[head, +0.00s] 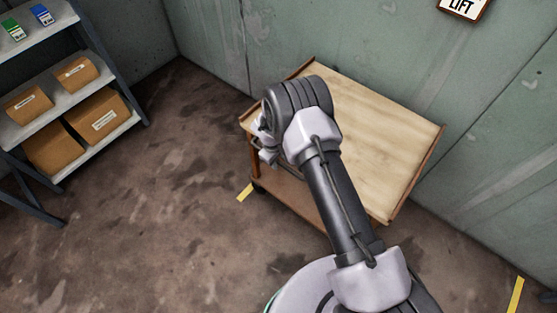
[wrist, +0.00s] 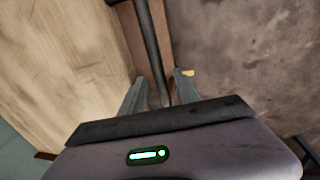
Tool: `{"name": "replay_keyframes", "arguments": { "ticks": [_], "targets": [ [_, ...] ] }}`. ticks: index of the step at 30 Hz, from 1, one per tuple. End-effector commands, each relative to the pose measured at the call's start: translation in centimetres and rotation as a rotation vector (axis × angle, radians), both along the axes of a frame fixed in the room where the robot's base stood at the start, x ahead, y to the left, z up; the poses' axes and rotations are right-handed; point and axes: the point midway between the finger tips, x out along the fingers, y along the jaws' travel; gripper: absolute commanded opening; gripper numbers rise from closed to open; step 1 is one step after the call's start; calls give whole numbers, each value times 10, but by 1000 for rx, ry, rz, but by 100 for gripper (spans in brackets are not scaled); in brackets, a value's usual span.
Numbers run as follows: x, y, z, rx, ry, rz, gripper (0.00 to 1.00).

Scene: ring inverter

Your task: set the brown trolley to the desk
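The brown trolley (head: 385,130) stands against the green wall in the head view, with a pale wooden top, brown edges and a lower shelf. Its top also fills the left of the wrist view (wrist: 60,60). My gripper (head: 266,150) is at the trolley's left end, partly hidden by my arm. In the wrist view my gripper (wrist: 160,80) has its fingers apart, one on each side of a dark bar (wrist: 152,45) along the trolley's edge. Gaps show between the bar and the fingers. No desk is in view.
A grey shelf rack (head: 125,100) with cardboard boxes (head: 103,116) stands at the left. A LIFT sign (head: 463,8) hangs on the wall. Yellow floor marks lie by the trolley (head: 245,192) and at lower right (head: 516,295). The stained floor between rack and trolley is clear.

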Motion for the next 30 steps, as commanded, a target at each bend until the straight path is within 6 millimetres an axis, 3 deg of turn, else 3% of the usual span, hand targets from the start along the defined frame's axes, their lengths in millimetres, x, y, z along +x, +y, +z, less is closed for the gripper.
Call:
{"name": "replay_keyframes", "arguments": {
  "ticks": [1, 7, 30],
  "targets": [
    [0, 0, 0, 0, 0, 0, 38],
    [0, 0, 0, 0, 0, 0, 0],
    [0, 0, 0, 0, 1, 0, 0]
  ]
}}
